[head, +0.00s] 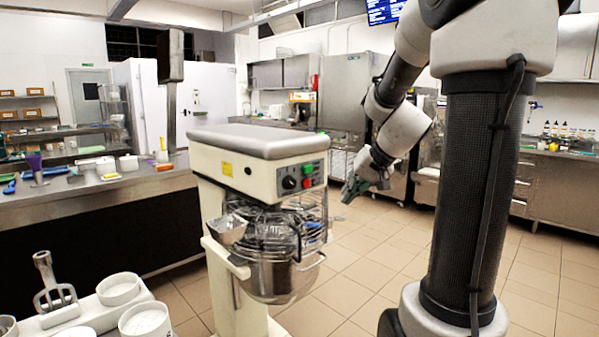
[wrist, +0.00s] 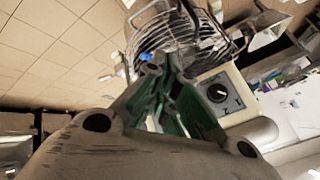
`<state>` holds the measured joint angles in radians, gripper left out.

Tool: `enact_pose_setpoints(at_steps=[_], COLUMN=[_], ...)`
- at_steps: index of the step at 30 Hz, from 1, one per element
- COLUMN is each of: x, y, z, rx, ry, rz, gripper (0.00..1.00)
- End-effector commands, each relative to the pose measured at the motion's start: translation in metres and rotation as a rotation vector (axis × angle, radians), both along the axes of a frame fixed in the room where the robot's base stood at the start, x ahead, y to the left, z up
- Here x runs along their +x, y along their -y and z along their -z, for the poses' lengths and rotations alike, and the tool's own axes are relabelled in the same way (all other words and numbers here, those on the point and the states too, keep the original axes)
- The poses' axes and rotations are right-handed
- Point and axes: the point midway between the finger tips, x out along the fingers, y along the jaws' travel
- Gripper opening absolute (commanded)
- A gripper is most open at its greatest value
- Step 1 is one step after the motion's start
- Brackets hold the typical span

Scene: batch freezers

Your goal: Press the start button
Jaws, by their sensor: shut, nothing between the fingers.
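The cream planetary mixer (head: 225,165) stands in the middle of the head view. Its control panel has a black dial (head: 289,182), a green button (head: 307,169) and a red button (head: 307,182) just below the green one. My gripper (head: 350,190) is shut and empty, to the right of the panel and apart from it in the head view. In the wrist view, the fingers of my gripper (wrist: 163,68) point toward the mixer, beside the dial (wrist: 218,92). Neither button can be made out there; my fingers may cover them.
The wire guard and steel bowl (head: 275,280) of the mixer sit below the panel. A counter (head: 60,205) with utensils is at left. White tubs (head: 118,288) and a beater (head: 52,285) are at front left. Tiled floor (head: 365,260) is free right of the mixer.

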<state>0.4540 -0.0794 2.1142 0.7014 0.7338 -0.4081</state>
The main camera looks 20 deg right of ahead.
Motion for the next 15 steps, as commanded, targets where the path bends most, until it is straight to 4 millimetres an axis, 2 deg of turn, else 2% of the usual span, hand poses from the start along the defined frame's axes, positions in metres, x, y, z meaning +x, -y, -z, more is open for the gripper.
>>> enact_pose_setpoints(at_steps=[1, 5, 15], x=[0.011, 0.028, 0.029], y=[0.001, 0.001, 0.002], z=[-0.009, -0.025, -0.025], rx=[-0.008, -0.038, -0.078], ry=[0.041, 0.126, 0.144], rz=[-0.002, -0.015, -0.050], gripper=[0.00, 0.00, 0.00])
